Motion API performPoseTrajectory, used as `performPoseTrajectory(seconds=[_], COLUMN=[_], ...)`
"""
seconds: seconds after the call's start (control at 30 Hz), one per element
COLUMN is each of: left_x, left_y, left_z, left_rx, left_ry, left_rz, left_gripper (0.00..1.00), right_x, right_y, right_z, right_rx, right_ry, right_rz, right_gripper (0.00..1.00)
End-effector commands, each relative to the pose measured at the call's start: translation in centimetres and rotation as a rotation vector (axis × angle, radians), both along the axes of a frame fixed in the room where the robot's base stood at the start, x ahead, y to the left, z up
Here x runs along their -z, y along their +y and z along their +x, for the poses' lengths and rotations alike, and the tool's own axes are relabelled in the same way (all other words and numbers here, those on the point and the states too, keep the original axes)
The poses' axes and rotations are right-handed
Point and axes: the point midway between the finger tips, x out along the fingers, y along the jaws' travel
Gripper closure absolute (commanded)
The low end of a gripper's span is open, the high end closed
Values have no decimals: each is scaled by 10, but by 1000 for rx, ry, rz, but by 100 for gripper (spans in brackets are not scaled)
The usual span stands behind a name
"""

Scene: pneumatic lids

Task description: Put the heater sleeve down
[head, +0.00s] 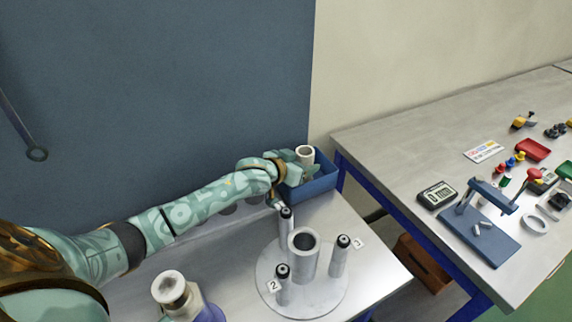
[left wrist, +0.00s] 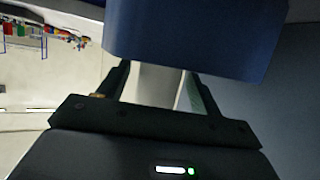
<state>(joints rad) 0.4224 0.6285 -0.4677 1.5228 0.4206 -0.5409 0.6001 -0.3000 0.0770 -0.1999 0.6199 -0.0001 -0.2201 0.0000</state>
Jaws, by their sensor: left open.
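A short pale hollow tube, which looks like the heater sleeve (head: 306,151), stands upright at the blue bin (head: 314,188), at the back of the metal table. My left gripper (head: 298,167) is at the bin with its fingers around the tube, jaws open. In the left wrist view, a light grey surface, apparently the sleeve (left wrist: 155,84), shows between the two dark fingers, with the blue bin (left wrist: 195,38) just beyond. The sleeve's lower end is hidden, so I cannot tell what it rests on. My right gripper is not in view.
A round plate (head: 325,304) carries a wide grey tube (head: 303,262) and several black-topped posts (head: 338,256). A pale-capped container (head: 175,290) stands at the front left. A workbench (head: 385,155) to the right holds a small press (head: 480,235) and small parts.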

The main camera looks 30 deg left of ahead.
Motion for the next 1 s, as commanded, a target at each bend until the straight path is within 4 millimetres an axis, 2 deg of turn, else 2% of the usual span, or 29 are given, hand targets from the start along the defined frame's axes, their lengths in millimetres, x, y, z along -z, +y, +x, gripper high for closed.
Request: performPoseTrajectory(seconds=[0.03, 0.2, 0.4, 0.57, 0.87, 1.0], left_x=[-12, -27, -38, -42, -42, -58], left_y=[2, 7, 12, 13, 13, 13], left_z=[-12, -51, -82, -90, -91, -91], left_rx=[1, 0, 0, -1, -1, -1], left_ry=[-3, -3, -2, -3, -4, -10], left_rz=[1, 0, 0, 1, 0, 0], left_gripper=[35, 35, 35, 35, 35, 35], right_x=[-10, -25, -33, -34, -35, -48], right_y=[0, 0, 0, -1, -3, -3], right_z=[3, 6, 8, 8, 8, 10], right_rx=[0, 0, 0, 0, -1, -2], right_ry=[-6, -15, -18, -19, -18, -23], right_rz=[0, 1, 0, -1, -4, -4], right_gripper=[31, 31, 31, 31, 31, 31])
